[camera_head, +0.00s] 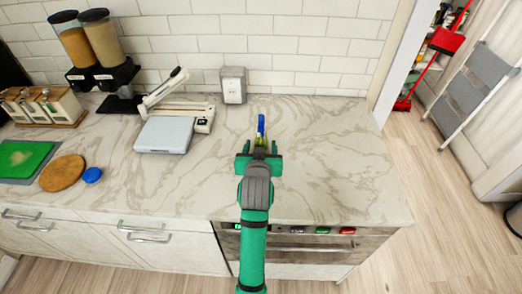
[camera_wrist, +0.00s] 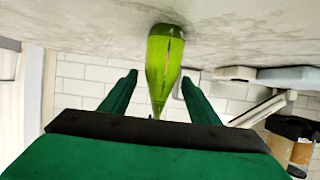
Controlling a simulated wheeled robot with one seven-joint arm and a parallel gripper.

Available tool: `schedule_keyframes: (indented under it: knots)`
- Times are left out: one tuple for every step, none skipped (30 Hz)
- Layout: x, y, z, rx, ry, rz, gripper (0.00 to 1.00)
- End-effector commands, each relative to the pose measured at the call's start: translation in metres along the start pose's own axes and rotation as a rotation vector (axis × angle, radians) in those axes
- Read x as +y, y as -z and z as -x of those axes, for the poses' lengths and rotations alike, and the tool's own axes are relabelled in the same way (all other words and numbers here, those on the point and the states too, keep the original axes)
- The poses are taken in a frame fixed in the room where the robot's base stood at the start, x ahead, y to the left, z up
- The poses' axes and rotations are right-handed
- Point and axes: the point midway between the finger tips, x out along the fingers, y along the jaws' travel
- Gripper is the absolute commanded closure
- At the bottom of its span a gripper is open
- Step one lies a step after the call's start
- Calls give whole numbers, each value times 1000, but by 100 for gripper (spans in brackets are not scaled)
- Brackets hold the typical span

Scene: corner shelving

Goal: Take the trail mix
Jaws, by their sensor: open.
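My gripper (camera_head: 261,148) is open above the marble counter, with its green fingers pointing toward the back wall. Its fingertips also show in the wrist view (camera_wrist: 159,80), spread on either side of a green bottle-like thing (camera_wrist: 165,60). Gaps show between it and both fingers. The wrist picture is upside down; the thing stands on the counter with its narrow end up. In the head view, a blue tip (camera_head: 261,123) and some yellow-green show just beyond my gripper, partly hidden by it. I cannot make out anything labelled as trail mix.
A white scale (camera_head: 165,135) and a white lever device (camera_head: 185,115) stand left of my gripper. Two dispensers (camera_head: 88,45) with dry contents stand at the back left. A wall socket box (camera_head: 233,85) is behind. The counter at right (camera_head: 340,160) is clear.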

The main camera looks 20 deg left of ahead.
Motion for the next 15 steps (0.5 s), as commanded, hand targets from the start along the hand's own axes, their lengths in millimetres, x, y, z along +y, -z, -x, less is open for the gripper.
schedule_keyframes:
  knots:
    - [-1, 0, -7, -2, 0, 0, 44]
    - [0, 0, -11, -2, 0, -1, 44]
    - [0, 0, -15, 0, 0, -1, 44]
    - [0, 0, -18, 0, 0, -1, 44]
    - [0, 0, -20, -1, 0, -1, 44]
    - [0, 0, -22, -1, 0, 0, 44]
    - [0, 0, -23, 0, 0, 0, 44]
    - [0, 0, -24, 0, 0, 0, 44]
    - [0, 0, -24, 0, 0, 0, 44]
    - [0, 0, -24, 0, 0, 0, 44]
    - [0, 0, -24, 0, 0, 0, 44]
    - [0, 0, -24, 0, -1, 0, 44]
    - [0, 0, -24, 0, -1, 0, 44]
    - [0, 0, -24, 0, -1, 0, 44]
    - [0, 0, -24, 0, 0, 0, 54]
